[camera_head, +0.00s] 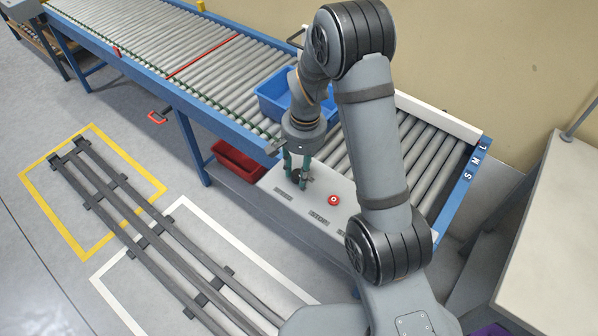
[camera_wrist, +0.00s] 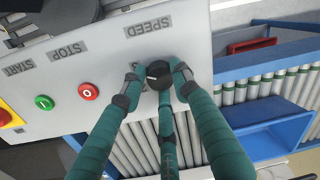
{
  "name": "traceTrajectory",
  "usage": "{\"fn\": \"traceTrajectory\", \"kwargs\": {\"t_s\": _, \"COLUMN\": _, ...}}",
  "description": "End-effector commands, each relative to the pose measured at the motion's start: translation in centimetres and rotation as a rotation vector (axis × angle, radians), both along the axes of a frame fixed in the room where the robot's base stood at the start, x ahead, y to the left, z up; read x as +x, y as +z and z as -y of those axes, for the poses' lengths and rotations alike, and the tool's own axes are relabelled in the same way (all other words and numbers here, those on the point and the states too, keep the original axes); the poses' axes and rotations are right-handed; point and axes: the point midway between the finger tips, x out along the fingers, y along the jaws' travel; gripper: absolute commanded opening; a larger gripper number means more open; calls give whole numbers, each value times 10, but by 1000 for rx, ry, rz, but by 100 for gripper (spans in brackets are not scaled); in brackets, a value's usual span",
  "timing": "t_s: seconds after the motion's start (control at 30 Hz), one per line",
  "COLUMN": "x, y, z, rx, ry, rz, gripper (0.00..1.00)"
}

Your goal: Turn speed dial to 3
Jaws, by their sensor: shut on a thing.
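The black speed dial (camera_wrist: 158,70) sits on the pale control panel (camera_wrist: 105,55), beside the SPEED label. My gripper (camera_wrist: 156,83) has its teal fingers closed around the dial from both sides, with a third finger below it in the picture. A small white mark shows on the dial's face. The fingers cover most of the scale, so I cannot read which number the mark meets. In the head view, my gripper (camera_head: 298,172) points down onto the panel (camera_head: 345,190), and the dial (camera_head: 296,176) is partly hidden between the fingers.
A red stop button (camera_wrist: 88,91), a green start button (camera_wrist: 44,102) and a red-and-yellow switch (camera_wrist: 8,117) share the panel. A roller conveyor (camera_head: 190,60) with a blue bin (camera_head: 270,100) stands behind. A red bin (camera_head: 238,162) sits below the conveyor.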

Motion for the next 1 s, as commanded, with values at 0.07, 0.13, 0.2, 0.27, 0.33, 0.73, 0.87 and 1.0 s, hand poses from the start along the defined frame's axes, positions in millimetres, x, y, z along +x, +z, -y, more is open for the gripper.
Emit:
{"fn": "traceTrajectory", "kwargs": {"t_s": 0.07, "x": 3, "y": 1, "z": -1, "rx": 2, "ry": -12, "rz": 8, "gripper": 4}}
{"fn": "traceTrajectory", "kwargs": {"t_s": 0.13, "x": 3, "y": 1, "z": -1, "rx": 1, "ry": -19, "rz": 8, "gripper": 4}}
{"fn": "traceTrajectory", "kwargs": {"t_s": 0.2, "x": 3, "y": 1, "z": -1, "rx": 2, "ry": -23, "rz": 8, "gripper": 4}}
{"fn": "traceTrajectory", "kwargs": {"t_s": 0.27, "x": 3, "y": 1, "z": -1, "rx": 2, "ry": -25, "rz": 8, "gripper": 4}}
{"fn": "traceTrajectory", "kwargs": {"t_s": 0.33, "x": 3, "y": 2, "z": 0, "rx": 2, "ry": -25, "rz": 8, "gripper": 4}}
{"fn": "traceTrajectory", "kwargs": {"t_s": 0.73, "x": 2, "y": 1, "z": 0, "rx": 2, "ry": -23, "rz": 7, "gripper": 41}}
{"fn": "traceTrajectory", "kwargs": {"t_s": 0.87, "x": 2, "y": 1, "z": 0, "rx": 1, "ry": -24, "rz": 5, "gripper": 49}}
{"fn": "traceTrajectory", "kwargs": {"t_s": 1.0, "x": 1, "y": 1, "z": 0, "rx": 1, "ry": -24, "rz": 3, "gripper": 49}}
